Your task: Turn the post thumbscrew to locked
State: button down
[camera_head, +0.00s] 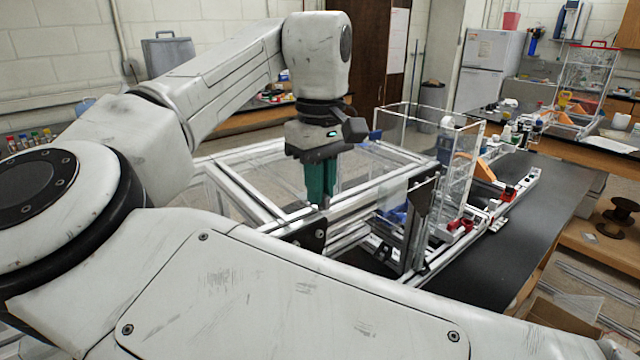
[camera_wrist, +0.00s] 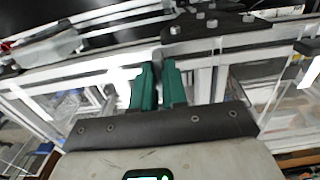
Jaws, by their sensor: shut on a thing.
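My gripper (camera_head: 322,203) points down at the near rails of the aluminium extrusion frame (camera_head: 247,197). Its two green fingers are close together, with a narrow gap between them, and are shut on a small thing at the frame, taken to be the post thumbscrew. The fingers hide the thumbscrew, so its shape and its turned position cannot be seen. In the wrist view the green fingertips (camera_wrist: 158,66) reach a pale extrusion rail (camera_wrist: 110,72).
A black bolted plate (camera_wrist: 215,24) lies just beyond the fingertips. A dark bracket (camera_head: 312,237) sits on the frame's near side. A clear box (camera_head: 458,175) and red and orange fittings stand right of the frame. The black bench top (camera_head: 540,215) is partly bare.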

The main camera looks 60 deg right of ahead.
jog(key=shift+r+m+p, duration=0.1)
jog(key=shift+m+p, duration=0.2)
jog(key=shift+p, duration=0.05)
jog(key=m+p, duration=0.2)
jog(key=shift+r+m+p, duration=0.1)
jog(key=shift+m+p, duration=0.2)
jog(key=shift+p, duration=0.05)
jog(key=m+p, duration=0.2)
jog(key=m, duration=0.2)
jog(key=shift+m, duration=0.3)
jog(key=m, duration=0.5)
jog(key=shift+f+p, duration=0.2)
jog(key=shift+p, duration=0.1)
jog(key=m, duration=0.5)
jog(key=c, duration=1.2)
grip_release()
jog(key=shift+o, duration=0.2)
